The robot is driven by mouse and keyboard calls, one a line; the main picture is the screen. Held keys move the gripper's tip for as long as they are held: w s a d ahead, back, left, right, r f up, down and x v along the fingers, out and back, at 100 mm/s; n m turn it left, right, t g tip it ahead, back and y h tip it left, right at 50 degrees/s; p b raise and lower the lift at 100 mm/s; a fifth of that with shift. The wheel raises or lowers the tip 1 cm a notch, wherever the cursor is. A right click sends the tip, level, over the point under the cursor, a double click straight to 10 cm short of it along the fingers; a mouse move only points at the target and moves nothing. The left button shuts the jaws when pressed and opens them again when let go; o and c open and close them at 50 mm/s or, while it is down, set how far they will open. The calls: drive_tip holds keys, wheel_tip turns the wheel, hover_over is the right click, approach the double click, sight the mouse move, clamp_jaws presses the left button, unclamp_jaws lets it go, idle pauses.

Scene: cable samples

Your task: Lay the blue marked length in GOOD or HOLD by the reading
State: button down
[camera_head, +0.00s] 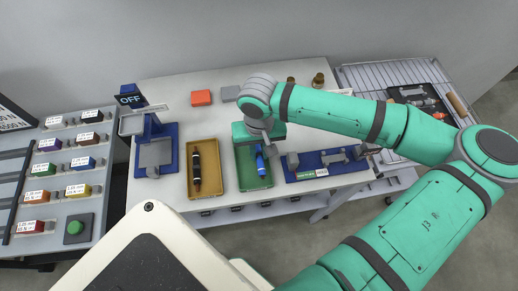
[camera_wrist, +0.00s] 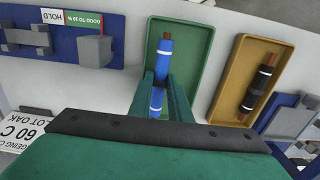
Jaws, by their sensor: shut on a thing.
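The blue marked length (camera_head: 261,165) has white bands and a copper-coloured end. It lies along the green tray (camera_head: 242,178); whether it touches the floor of the tray I cannot tell. My gripper (camera_wrist: 162,84) is shut on the blue length (camera_wrist: 164,55) around its middle, pointing down into the tray. Its fingers hide part of the length. A blue fixture (camera_head: 307,180) with grey blocks stands right of the tray; in the wrist view its label (camera_wrist: 83,18) reads GOOD TO 15 % beside HOLD. A small display (camera_head: 129,98) reads OFF.
A yellow-brown tray (camera_head: 203,146) left of the green one holds a black length (camera_head: 196,172). A blue stand with grey plates (camera_head: 154,156) is further left. An orange block (camera_head: 201,97) lies at the back. A rack (camera_head: 430,75) is at the right.

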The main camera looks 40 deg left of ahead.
drive_tip(key=c, duration=1.6)
unclamp_jaws()
drive_tip(key=shift+o, duration=0.2)
wheel_tip(320, 180, up, 11)
drive_tip(key=shift+f, duration=0.15)
